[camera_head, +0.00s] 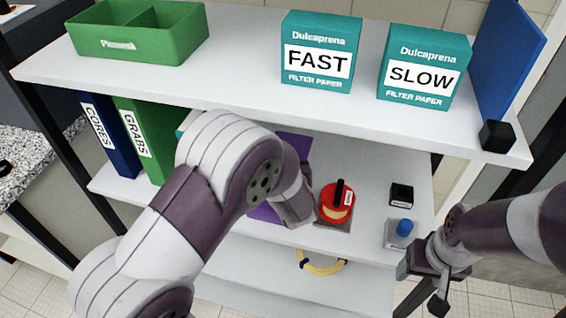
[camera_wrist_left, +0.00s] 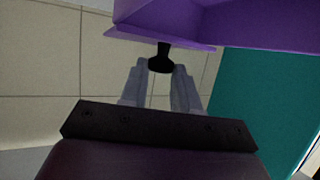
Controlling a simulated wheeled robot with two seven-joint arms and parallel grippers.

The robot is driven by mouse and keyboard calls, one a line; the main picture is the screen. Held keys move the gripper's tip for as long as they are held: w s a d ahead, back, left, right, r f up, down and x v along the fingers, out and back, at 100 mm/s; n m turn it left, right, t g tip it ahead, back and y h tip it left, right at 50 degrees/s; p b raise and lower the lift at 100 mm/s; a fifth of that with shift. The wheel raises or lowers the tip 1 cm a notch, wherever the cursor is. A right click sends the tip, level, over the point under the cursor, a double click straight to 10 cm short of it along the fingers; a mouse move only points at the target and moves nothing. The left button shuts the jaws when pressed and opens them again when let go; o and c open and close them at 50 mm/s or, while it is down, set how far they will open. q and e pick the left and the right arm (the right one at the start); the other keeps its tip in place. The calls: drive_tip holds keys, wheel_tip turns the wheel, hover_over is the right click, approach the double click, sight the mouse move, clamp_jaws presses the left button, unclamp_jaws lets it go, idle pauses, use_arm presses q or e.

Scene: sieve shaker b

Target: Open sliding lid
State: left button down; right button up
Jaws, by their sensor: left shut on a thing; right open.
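A purple box-like thing (camera_head: 294,146) stands on the middle shelf, mostly hidden behind my left arm. In the left wrist view, its purple panel (camera_wrist_left: 215,22) fills the top, with a black knob (camera_wrist_left: 161,60) at its lower edge. My left gripper (camera_wrist_left: 160,72) is shut on this knob, a finger at each side. In the head view my left arm hides that gripper and the knob. Which part is the sliding lid cannot be told for sure. My right gripper (camera_head: 421,287) is open and empty, in front of the shelf at the lower right.
A red round container (camera_head: 328,208), a small black box (camera_head: 401,194) and a blue-knobbed item (camera_head: 404,228) stand on the middle shelf. Binders (camera_head: 140,145) stand left. The top shelf holds a green tray (camera_head: 155,45) and two filter boxes. A teal surface (camera_wrist_left: 255,105) is close right of my left gripper.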

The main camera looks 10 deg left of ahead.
use_arm(q)
drive_tip(key=c, duration=0.8)
unclamp_jaws()
drive_tip(key=shift+s+r, duration=0.1)
drive_tip(key=p+v, duration=0.1)
drive_tip(key=v, duration=1.1)
drive_tip(key=shift+s+d+p, duration=0.1)
drive_tip(key=shift+s+p, duration=0.15)
drive_tip(key=shift+p, duration=0.15)
drive_tip(key=shift+w, duration=0.1)
drive_tip(key=s+a+r+m+g+h+p, duration=0.4)
drive_tip(key=s+a+g+p, duration=0.3)
drive_tip(key=s+a+g, duration=0.2)
drive_tip(key=shift+s+g+h, duration=0.4)
drive_tip(key=shift+s+g, duration=0.55)
drive_tip(key=shift+g, duration=0.25)
